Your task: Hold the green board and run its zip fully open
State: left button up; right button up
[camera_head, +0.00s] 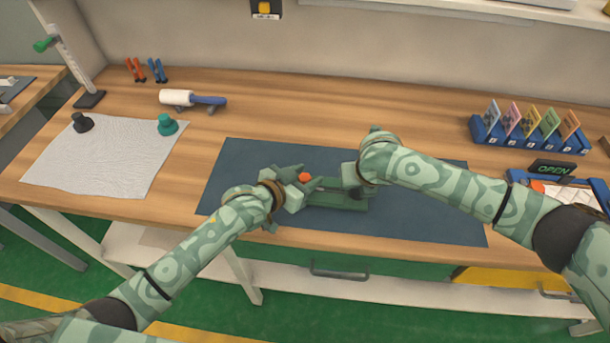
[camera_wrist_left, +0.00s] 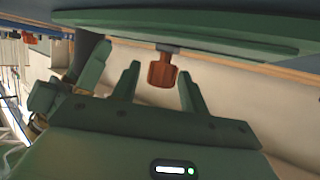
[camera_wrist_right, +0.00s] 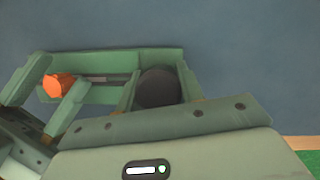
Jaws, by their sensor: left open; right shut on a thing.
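The green board (camera_head: 345,205) lies on the dark blue mat, partly hidden by my grippers. Its orange zip pull (camera_head: 304,177) is at the board's left end; it also shows in the left wrist view (camera_wrist_left: 162,70) and right wrist view (camera_wrist_right: 58,86). My left gripper (camera_wrist_left: 157,78) is open, with a finger on each side of the pull and gaps between. My right gripper (camera_wrist_right: 157,84) is shut on the round black knob (camera_wrist_right: 157,90) at the board's right end. A grey zip strip (camera_wrist_right: 105,79) runs between pull and knob.
The blue mat (camera_head: 440,215) is clear right of the board. A white cloth (camera_head: 100,155) with a black and a green knob lies left. A lint roller (camera_head: 190,99) is behind. A blue card rack (camera_head: 520,135) and an OPEN sign (camera_head: 552,168) stand right.

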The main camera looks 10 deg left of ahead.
aim_at(324, 190)
pick_arm(q)
jog(key=shift+c, duration=0.3)
grip_shut()
jog(key=shift+d, duration=2.5)
pick_arm(e)
jog(key=shift+r, duration=0.1)
jog(key=shift+a, duration=0.1)
pick_arm(q)
jog(key=shift+o, duration=0.3)
grip_release()
